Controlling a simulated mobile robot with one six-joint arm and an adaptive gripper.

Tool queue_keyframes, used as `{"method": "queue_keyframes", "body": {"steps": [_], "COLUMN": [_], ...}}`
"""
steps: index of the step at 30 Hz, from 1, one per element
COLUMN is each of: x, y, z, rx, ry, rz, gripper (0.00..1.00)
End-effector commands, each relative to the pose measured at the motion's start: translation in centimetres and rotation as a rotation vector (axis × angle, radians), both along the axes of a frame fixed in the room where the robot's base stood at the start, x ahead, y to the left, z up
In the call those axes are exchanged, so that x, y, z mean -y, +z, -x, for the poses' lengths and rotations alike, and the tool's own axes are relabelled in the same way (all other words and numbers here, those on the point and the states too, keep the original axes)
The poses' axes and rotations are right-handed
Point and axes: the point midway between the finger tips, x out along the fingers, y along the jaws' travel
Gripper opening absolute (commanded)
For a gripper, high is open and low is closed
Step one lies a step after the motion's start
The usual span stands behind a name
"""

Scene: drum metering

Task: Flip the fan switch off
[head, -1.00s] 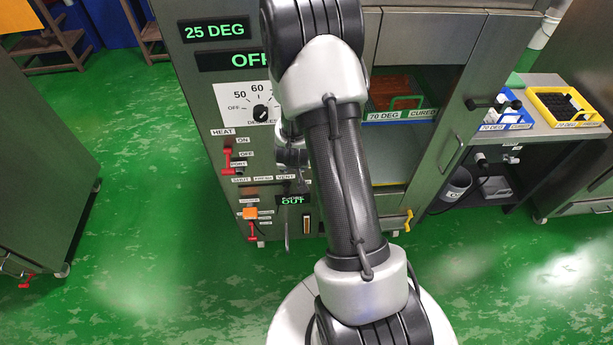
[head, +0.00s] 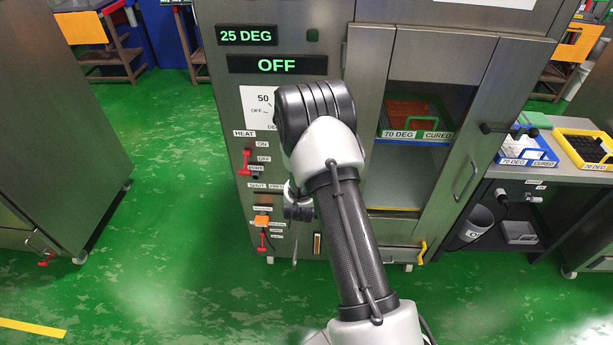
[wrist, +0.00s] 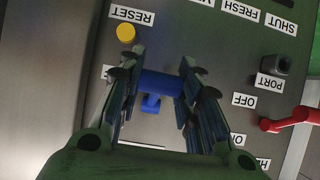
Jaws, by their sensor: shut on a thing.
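In the wrist view, a blue switch handle (wrist: 160,84) stands out from the grey panel between the two fingers of my gripper (wrist: 161,60). My gripper is shut on this blue handle. The fingers cover part of the panel around it, and I cannot read a fan label there. In the head view, my arm hides the blue handle and most of my gripper.
A red heat switch (wrist: 290,122), a dark port knob (wrist: 274,65) and a yellow reset button (wrist: 126,33) are close by. The oven's display (head: 276,65) reads OFF. Green floor lies open at left.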

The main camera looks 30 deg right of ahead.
Motion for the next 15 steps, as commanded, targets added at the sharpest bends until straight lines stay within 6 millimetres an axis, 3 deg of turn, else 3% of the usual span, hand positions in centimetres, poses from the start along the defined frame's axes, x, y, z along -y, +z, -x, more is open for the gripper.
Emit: {"method": "queue_keyframes", "body": {"steps": [10, 11, 15], "x": [0.06, 0.07, 0.05], "y": [0.12, 0.13, 0.11], "z": [-0.16, -0.17, -0.13], "rx": [0.006, 0.006, 0.005], "ry": [0.0, 0.0, 0.0], "rz": [0.002, 0.002, 0.001], "gripper": [0.0, 0.33, 0.43]}}
